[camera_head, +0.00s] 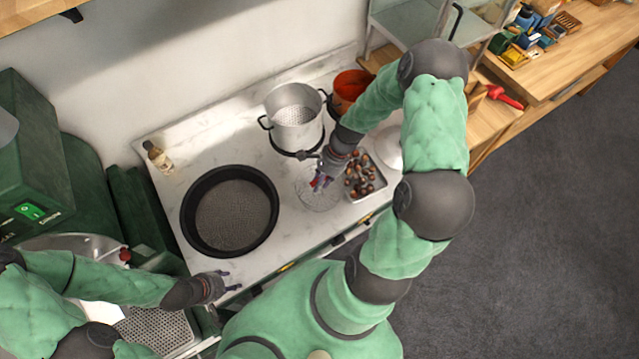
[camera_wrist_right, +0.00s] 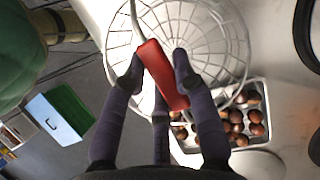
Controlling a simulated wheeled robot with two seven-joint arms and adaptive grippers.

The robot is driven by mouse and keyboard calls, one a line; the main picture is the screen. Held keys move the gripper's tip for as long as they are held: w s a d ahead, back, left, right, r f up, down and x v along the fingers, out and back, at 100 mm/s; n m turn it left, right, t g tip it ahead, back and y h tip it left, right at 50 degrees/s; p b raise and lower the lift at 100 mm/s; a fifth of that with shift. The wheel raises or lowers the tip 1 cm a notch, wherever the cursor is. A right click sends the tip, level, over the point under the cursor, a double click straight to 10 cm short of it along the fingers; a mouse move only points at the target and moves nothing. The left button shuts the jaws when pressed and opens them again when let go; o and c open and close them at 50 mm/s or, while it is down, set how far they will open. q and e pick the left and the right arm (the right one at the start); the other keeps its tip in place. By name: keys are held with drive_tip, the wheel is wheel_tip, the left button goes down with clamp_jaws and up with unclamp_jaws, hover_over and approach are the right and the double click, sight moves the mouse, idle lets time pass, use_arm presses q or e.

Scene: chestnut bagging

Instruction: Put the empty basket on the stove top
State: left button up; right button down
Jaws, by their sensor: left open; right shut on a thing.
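The empty wire basket (camera_head: 318,197) is at the middle right of the white marble-look top (camera_head: 292,243), beside a metal tray of chestnuts. My right gripper (camera_head: 320,181) is shut on its red handle (camera_wrist_right: 163,75); the round wire bowl (camera_wrist_right: 205,38) shows beyond the fingers in the right wrist view, with nothing in it. I cannot tell whether the basket touches the surface. My left gripper (camera_head: 226,284) is open and empty by the front left edge of the top. No surface is clearly marked as the stove top.
A large black round pan (camera_head: 187,211) lies left of the basket. A steel pot (camera_head: 296,133) stands behind it on a dark ring, with an orange-red pot (camera_head: 348,88) to its right. The chestnut tray (camera_head: 377,186) is close on the right. A small bottle (camera_head: 157,157) stands at the back left.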

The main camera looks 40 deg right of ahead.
sight(319, 191)
drive_tip(key=shift+w+d+f, duration=0.15)
drive_tip(key=shift+w+f, duration=0.45)
drive_tip(key=shift+f, duration=0.3)
use_arm(q)
drive_tip(key=shift+r, duration=0.1)
use_arm(e)
drive_tip(key=shift+f, duration=1.4)
drive_tip(key=shift+f, duration=0.15)
drive_tip(key=c, duration=1)
unclamp_jaws()
drive_tip(key=shift+r, duration=0.2)
drive_tip(key=v, duration=1.2)
